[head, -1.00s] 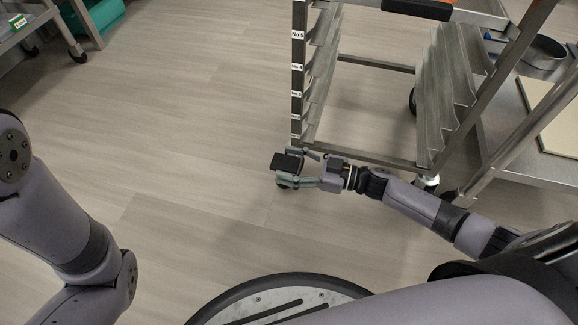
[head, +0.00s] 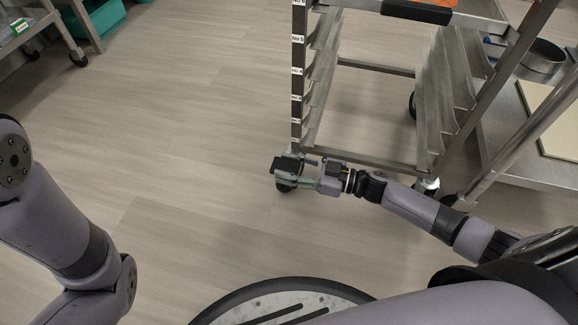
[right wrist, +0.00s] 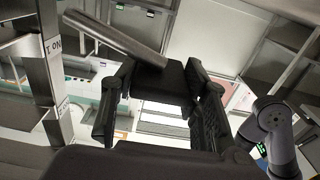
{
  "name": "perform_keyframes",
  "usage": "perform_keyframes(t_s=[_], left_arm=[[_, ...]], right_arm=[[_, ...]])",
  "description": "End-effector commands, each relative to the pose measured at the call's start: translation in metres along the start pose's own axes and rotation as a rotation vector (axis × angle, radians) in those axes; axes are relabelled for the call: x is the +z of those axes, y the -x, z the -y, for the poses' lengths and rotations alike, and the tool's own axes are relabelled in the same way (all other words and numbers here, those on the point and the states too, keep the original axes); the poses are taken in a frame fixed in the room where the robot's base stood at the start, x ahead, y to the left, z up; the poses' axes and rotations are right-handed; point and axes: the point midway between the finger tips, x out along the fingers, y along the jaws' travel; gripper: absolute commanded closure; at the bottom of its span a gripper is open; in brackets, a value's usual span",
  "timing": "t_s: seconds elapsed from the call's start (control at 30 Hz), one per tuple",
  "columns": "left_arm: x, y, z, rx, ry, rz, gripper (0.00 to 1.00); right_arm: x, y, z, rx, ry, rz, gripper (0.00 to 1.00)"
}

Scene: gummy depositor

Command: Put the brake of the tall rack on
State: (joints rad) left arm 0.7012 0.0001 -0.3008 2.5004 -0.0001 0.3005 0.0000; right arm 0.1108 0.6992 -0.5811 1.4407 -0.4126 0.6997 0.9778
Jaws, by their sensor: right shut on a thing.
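The tall rack (head: 298,75) is a steel frame with numbered labels down its front left post and slanted runners inside. My right gripper (head: 289,170) is low at the foot of that post.
A steel cart with a round pan (head: 545,56) and a pale board (head: 558,120) stands close at the right of the rack. Another table (head: 30,30) and a teal bin (head: 104,15) are at the top left. The floor left of the rack is clear.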

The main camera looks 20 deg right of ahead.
Motion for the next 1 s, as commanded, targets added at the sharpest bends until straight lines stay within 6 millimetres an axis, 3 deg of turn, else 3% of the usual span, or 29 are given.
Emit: perform_keyframes(t_s=[0.27, 0.57, 1.0], left_arm=[[0.0, 0.0, 0.0, 0.0, 0.0, 0.001, 0.6], [0.001, -0.002, 0.001, 0.0, -0.001, 0.001, 0.6], [0.003, -0.006, 0.002, 0.0, -0.001, 0.003, 0.6]], right_arm=[[0.0, 0.0, 0.0, 0.0, 0.0, 0.001, 1.0], [0.003, 0.0, 0.002, 0.0, 0.033, 0.001, 1.0], [0.036, 0.0, 0.009, 0.002, 0.32, 0.002, 1.0]])
